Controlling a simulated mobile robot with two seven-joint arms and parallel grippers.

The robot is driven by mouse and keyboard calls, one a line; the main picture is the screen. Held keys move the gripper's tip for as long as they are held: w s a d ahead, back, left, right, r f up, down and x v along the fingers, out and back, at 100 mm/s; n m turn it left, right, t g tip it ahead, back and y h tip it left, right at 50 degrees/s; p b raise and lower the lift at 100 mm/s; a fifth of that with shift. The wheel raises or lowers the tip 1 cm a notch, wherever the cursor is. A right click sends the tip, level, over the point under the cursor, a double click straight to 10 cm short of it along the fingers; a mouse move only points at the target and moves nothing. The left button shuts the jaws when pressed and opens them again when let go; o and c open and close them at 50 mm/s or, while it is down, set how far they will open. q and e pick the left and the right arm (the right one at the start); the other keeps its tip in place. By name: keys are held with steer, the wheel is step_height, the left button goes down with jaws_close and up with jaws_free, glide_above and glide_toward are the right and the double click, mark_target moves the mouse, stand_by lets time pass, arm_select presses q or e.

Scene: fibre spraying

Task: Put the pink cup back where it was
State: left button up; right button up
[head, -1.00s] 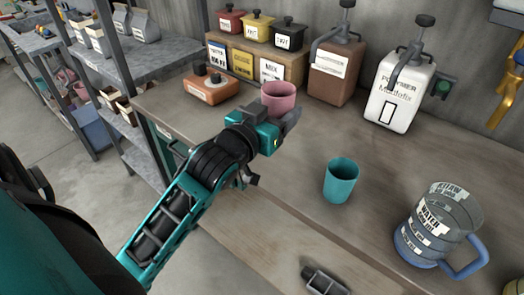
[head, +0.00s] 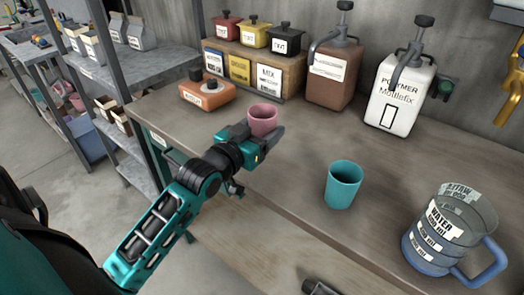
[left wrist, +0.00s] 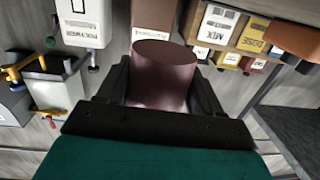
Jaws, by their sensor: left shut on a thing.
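The pink cup (head: 262,119) is upright over the left part of the workbench (head: 300,150) in the head view. My left gripper (head: 268,141) is shut on it, coming in from the lower left. In the left wrist view the cup (left wrist: 163,78) sits between the two dark fingers. I cannot tell whether its base touches the bench. My right gripper is only possibly the dark part at the bottom edge of the head view; its fingers do not show clearly.
A teal cup (head: 342,185) and a clear measuring jug (head: 452,232) stand to the right on the bench. An orange box (head: 207,93), a wooden rack (head: 290,72), a brown dispenser (head: 334,75) and a white polymer dispenser (head: 398,95) stand behind. Bare bench surrounds the cup.

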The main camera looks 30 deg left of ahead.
arm_select(q)
steer(key=shift+f+b, duration=0.45)
steer(key=shift+f, duration=2.2)
steer(key=o, duration=1.1)
steer(key=shift+f, duration=0.1)
steer(key=shift+c, duration=0.2)
steer(key=shift+s, duration=0.1)
steer(key=s, duration=1.1)
steer(key=shift+s+r, duration=0.4)
steer(key=shift+r, duration=0.05)
steer(key=shift+a, duration=0.1)
steer(key=shift+s, duration=0.1)
